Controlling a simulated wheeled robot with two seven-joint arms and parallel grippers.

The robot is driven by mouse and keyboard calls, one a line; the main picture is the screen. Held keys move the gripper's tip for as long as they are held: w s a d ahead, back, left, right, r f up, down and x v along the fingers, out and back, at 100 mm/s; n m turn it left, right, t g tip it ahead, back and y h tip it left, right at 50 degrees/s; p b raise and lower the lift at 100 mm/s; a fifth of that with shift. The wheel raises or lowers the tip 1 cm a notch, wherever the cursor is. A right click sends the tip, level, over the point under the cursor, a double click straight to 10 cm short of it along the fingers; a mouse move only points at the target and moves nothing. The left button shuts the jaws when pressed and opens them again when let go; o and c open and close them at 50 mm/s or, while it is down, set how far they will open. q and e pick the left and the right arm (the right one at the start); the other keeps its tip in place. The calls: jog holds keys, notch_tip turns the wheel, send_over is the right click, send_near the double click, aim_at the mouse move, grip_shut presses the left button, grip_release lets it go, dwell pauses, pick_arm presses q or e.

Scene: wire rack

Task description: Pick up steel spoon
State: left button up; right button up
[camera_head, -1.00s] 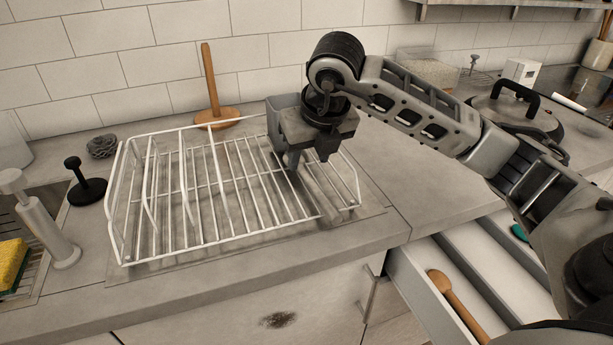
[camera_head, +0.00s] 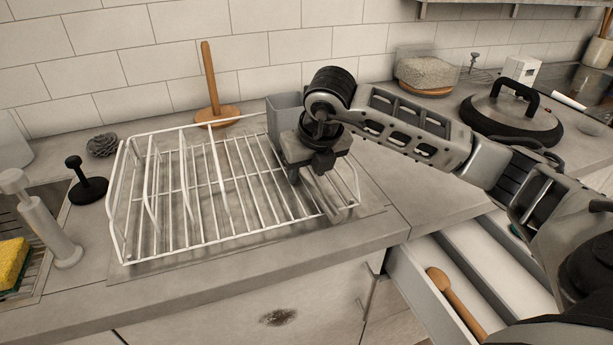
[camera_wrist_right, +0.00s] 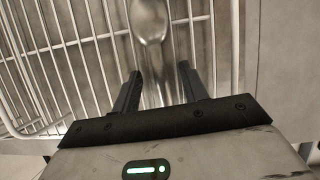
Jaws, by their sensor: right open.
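A shiny steel spoon (camera_wrist_right: 150,22) shows in the right wrist view, with its rounded bowl at the top centre, over the wires of the white dish rack (camera_head: 190,240). Its handle appears to run down between the two dark fingers of my right gripper (camera_wrist_right: 160,70). These fingers are apart, one on each side of the handle, and I see no grip on it. In the head view my right gripper (camera_head: 307,176) points down over the right part of the rack. The spoon is hard to make out there. My left gripper is not in view.
A grey caddy (camera_head: 284,112) stands at the rack's back right, close to my right wrist. A wooden holder (camera_head: 208,85) stands behind the rack. A lidded pan (camera_head: 510,118) is to the right. An open drawer (camera_head: 410,290) with a wooden utensil (camera_head: 455,300) is below the counter.

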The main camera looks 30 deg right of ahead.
jog(key=shift+f, duration=0.1)
grip_shut()
